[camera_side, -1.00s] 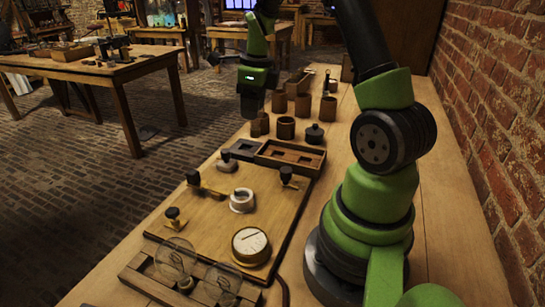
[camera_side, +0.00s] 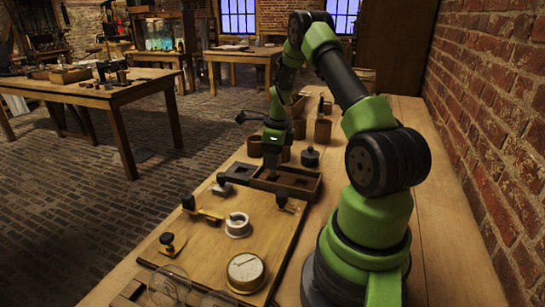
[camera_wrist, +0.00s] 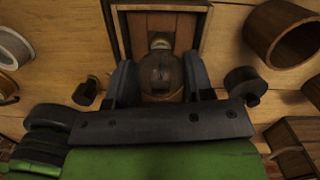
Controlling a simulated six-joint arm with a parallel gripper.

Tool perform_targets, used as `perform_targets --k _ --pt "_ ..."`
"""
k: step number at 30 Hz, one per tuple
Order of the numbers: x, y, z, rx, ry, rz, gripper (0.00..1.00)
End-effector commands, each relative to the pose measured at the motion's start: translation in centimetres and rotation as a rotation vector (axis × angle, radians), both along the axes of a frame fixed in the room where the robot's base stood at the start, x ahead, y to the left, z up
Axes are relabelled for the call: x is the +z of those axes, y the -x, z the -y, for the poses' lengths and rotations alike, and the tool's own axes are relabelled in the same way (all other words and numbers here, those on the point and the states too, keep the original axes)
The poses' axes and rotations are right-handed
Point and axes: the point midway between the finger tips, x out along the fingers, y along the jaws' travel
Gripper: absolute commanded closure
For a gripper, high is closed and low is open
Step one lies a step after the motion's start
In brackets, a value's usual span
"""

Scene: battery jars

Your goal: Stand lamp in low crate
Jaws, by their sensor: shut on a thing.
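The lamp (camera_wrist: 160,78), a clear glass bulb with a pale metal cap, is between the two dark fingers of my gripper (camera_wrist: 160,82) in the wrist view. The fingers are shut on its glass. The low crate (camera_wrist: 206,28) is a shallow wooden box; its compartment shows behind the cap. In the side view my gripper (camera_side: 272,166) is low at the left, far end of the crate (camera_side: 316,192). The lamp is not distinguishable there. I cannot tell whether its cap touches the crate floor.
Wooden cups (camera_side: 322,131) and a black lidded jar (camera_side: 310,157) stand behind the crate. A wooden board in front carries a white ring (camera_side: 237,226), a round gauge (camera_side: 246,271) and black knobs. Clear glass globes (camera_side: 168,286) lie at the front edge.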

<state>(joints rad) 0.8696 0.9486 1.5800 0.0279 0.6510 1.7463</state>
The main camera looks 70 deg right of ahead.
Motion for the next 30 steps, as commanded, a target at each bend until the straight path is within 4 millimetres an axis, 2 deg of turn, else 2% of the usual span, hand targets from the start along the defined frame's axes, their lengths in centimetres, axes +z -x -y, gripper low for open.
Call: perform_targets --k 11,12,15,25,30 --pt "-0.4 0.0 0.0 -0.001 0.0 0.0 0.81" --pt "-0.5 0.0 0.0 -0.001 0.001 0.001 0.48" --pt "-0.4 0.0 0.0 -0.001 0.001 0.001 0.27" --pt "0.0 0.0 0.0 0.0 0.002 0.001 0.27" --pt "2.5 0.2 0.1 -0.002 0.004 0.004 0.27"
